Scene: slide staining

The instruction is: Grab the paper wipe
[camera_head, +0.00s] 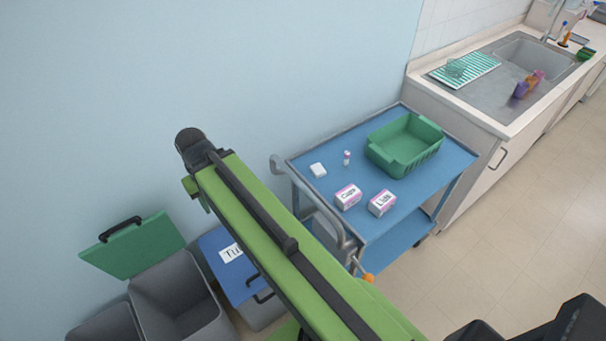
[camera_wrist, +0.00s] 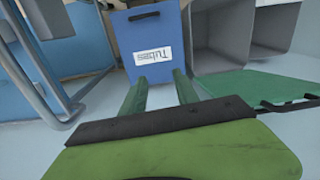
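A small white folded square, which looks like the paper wipe (camera_head: 318,170), lies flat on the blue top of the cart (camera_head: 375,150), near its left end. It does not show in the wrist view. My green gripper (camera_wrist: 160,86) has its two fingers spread apart with nothing between them. It faces the bins, well to the left of the cart and apart from the wipe. In the head view my arm reaches up and left in front of the wall, and the fingers are mostly hidden there.
On the cart are a green basket (camera_head: 405,145), two labelled boxes (camera_head: 348,197) (camera_head: 382,203) and a small vial (camera_head: 347,158). A grey handle rail (camera_head: 320,205) edges the cart's near left end. Grey bins (camera_head: 175,295) and a blue "Tubes" lid (camera_wrist: 150,42) lie left. A sink counter (camera_head: 500,80) stands right.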

